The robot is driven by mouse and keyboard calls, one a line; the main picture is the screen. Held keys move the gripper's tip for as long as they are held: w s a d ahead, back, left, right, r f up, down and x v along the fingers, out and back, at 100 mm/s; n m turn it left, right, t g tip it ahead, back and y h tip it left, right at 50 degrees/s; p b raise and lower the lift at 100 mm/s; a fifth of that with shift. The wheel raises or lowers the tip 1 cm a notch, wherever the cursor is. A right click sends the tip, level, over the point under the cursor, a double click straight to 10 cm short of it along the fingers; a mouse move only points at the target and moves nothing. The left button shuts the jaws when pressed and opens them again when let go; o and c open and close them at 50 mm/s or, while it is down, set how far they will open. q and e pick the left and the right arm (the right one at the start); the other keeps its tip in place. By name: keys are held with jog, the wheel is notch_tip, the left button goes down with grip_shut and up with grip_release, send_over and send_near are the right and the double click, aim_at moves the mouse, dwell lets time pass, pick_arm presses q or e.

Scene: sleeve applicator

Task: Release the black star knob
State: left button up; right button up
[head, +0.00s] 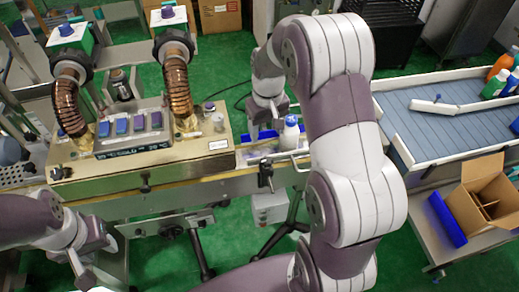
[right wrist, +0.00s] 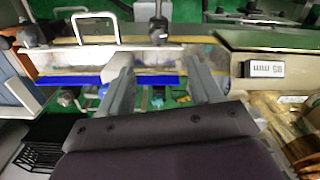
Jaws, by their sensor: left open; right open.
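A small black knob (head: 265,172) is on the front rail of the conveyor, right of the cream machine body. A black knob on the rail also shows in the right wrist view (right wrist: 158,30), beyond my fingertips; its star shape is too small to make out. My right gripper (head: 263,122) is open above the conveyor, behind the knob in the head view. In the right wrist view its two fingers (right wrist: 160,75) are spread with nothing between them, apart from the knob. My left gripper (head: 96,263) is open and empty at the lower left, in front of the machine.
A white bottle (head: 290,132) stands on the conveyor close to my right gripper. Other black knobs sit along the machine front (head: 145,184). A blue-grey infeed table (head: 450,108) with bottles and an open cardboard box (head: 484,198) are at the right.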

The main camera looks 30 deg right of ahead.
aim_at(267, 160)
notch_tip(267, 160, down, 12)
jog(key=shift+s+d+r+p, duration=0.1)
jog(key=shift+r+p, duration=0.1)
jog(key=shift+p, duration=1.05)
jog(key=shift+f, duration=0.5)
jog(key=c, duration=1)
